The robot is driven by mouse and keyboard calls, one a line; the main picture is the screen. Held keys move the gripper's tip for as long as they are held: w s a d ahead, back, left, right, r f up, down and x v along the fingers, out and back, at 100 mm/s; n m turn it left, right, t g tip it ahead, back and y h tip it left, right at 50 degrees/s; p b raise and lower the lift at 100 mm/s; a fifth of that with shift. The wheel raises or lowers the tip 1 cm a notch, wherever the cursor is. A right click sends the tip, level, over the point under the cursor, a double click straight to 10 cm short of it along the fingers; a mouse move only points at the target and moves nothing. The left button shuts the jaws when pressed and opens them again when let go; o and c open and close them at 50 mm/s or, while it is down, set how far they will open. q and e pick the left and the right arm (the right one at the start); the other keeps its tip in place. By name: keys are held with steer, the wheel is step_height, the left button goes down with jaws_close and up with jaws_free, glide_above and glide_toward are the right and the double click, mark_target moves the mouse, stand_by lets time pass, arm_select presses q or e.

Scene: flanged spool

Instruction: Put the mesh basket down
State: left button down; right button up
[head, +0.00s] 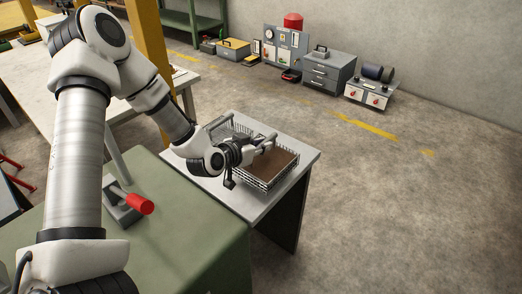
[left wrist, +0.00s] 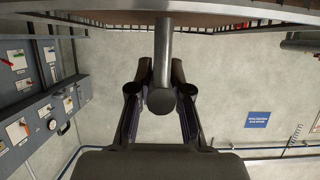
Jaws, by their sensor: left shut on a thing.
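The mesh basket (head: 284,171) is a wire basket with a brown inside and two pale bar handles. It is over the white-topped side table (head: 232,199) in the head view; I cannot tell whether its bottom touches the top. In the left wrist view, the fingers of my left gripper (left wrist: 162,70) close on a grey round handle of the basket, whose wire edge (left wrist: 240,17) runs along the top. My right gripper is in neither view.
A green bench (head: 190,240) with a red-handled grey device (head: 126,207) stands in front. A long worktable (head: 45,85) is at left. Cabinets and a grey drawer unit (head: 328,72) line the wall. The floor at right is clear.

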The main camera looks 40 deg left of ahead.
arm_select(q)
steer(key=w, duration=0.1)
steer(key=w+a, duration=0.1)
steer(key=w+a+b, duration=0.1)
steer(key=shift+w+a+f, duration=0.1)
steer(key=shift+w+f, duration=0.3)
steer(key=shift+w+a+f+b, duration=0.15)
steer(key=shift+w+b, duration=0.15)
steer(key=shift+b, duration=0.1)
step_height(320, 180, down, 3)
steer(key=b, duration=0.3)
steer(key=shift+s+f, duration=0.1)
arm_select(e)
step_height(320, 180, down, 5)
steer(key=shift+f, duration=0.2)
arm_select(q)
steer(key=c, duration=1.1)
jaws_free()
